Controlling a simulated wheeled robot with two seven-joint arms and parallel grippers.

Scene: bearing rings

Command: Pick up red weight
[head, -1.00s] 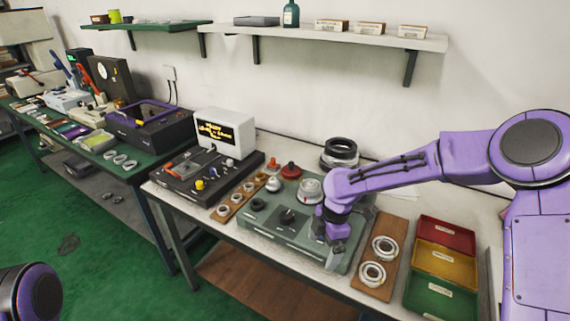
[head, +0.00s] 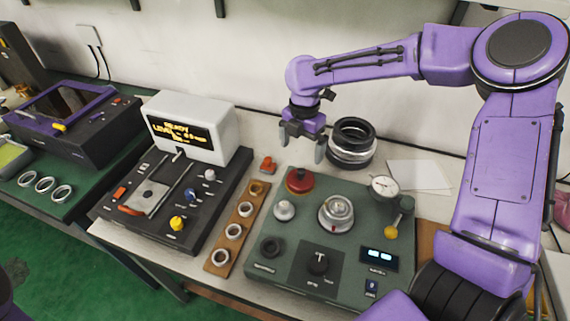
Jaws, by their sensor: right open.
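The red weight (head: 300,181) is a round, dark red knobbed piece at the back left corner of the green-grey instrument (head: 345,208). My right gripper (head: 302,147) hangs above and behind it, fingers pointing down and spread apart. The weight is not covered by the arm. My left gripper is out of view.
A stack of dark and silver rings (head: 352,143) stands just right of my right gripper. A small orange-red piece (head: 268,165) lies left of the red weight. A dial gauge (head: 384,187) and a silver weight (head: 284,209) are close by. A wooden strip (head: 237,230) holds several rings.

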